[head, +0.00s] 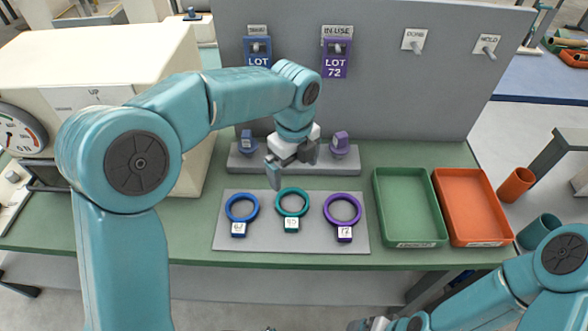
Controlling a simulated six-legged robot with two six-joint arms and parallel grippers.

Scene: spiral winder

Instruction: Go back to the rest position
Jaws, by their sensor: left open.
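My left arm comes in from the left and reaches over the green bench. My left gripper (291,168) is open and empty. It hangs over the grey stand (240,161) behind the rings and hides the stand's middle. A blue ring (231,215), a teal ring (291,212) and a purple ring (344,220) lie apart on the light grey mat (226,252), each with a white label. The teal ring is nearest below the gripper. My right arm is folded at the bottom right; its gripper (368,323) is partly cut off by the bottom edge.
A green tray (412,230) and a red tray (470,230) stand empty at the bench's right. The upright grey panel (395,100) behind carries pegs, with a blue tag (257,52) and a purple LOT 72 tag (336,62). A cream machine (140,75) with a dial stands left.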

